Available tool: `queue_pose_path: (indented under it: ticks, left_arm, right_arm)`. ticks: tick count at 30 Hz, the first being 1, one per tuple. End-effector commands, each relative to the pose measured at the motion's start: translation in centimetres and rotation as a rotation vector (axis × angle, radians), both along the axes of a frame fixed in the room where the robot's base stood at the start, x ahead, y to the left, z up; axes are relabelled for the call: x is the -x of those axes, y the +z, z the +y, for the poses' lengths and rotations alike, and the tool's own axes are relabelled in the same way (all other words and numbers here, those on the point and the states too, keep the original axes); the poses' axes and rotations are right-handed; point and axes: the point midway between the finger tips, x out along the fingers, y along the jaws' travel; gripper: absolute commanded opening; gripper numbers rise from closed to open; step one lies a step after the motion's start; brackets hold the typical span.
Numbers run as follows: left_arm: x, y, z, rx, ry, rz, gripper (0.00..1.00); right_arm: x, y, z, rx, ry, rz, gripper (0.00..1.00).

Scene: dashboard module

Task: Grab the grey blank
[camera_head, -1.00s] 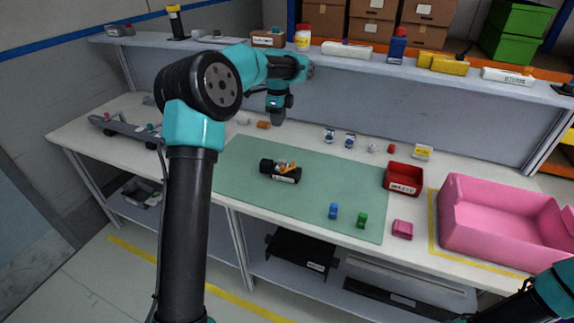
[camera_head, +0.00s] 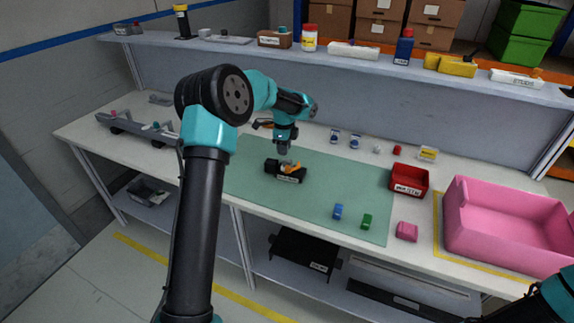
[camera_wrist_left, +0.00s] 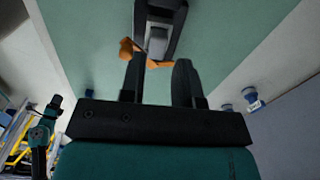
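A black module (camera_head: 286,171) with an orange part (camera_head: 292,167) on it lies on the green mat (camera_head: 330,180). In the left wrist view the dark module (camera_wrist_left: 178,8) shows a grey piece (camera_wrist_left: 159,42) at its near end, beside the orange part (camera_wrist_left: 129,50); I cannot tell for sure that this is the grey blank. My left gripper (camera_head: 284,150) is just above the module, pointing down. In the wrist view its fingers (camera_wrist_left: 160,78) are apart with nothing clearly between them. My right gripper is out of view.
A red bin (camera_head: 409,180) and a pink tub (camera_head: 508,226) stand to the right. A blue block (camera_head: 338,211), a green block (camera_head: 366,221) and a pink block (camera_head: 407,231) lie toward the front. A loaded shelf (camera_head: 350,62) runs along the back.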

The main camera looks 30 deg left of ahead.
Motion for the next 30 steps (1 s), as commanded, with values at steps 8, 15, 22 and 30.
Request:
queue_pose_path:
  ticks: [8, 15, 22, 30]
  left_arm:
    - [0.0, -0.2, 0.0, 0.000, 0.000, -0.001, 0.30]
    - [0.0, -1.3, -0.1, 0.000, 0.000, 0.001, 0.30]
    - [0.1, -4.4, -0.3, 0.000, -0.001, 0.000, 0.30]
    - [0.1, -5.5, -0.3, 0.000, 0.000, -0.001, 0.30]
  right_arm:
    - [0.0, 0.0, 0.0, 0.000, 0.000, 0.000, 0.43]
    - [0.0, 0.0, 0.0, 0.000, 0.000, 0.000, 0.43]
    - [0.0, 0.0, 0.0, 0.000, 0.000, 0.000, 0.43]
    - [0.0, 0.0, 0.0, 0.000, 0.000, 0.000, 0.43]
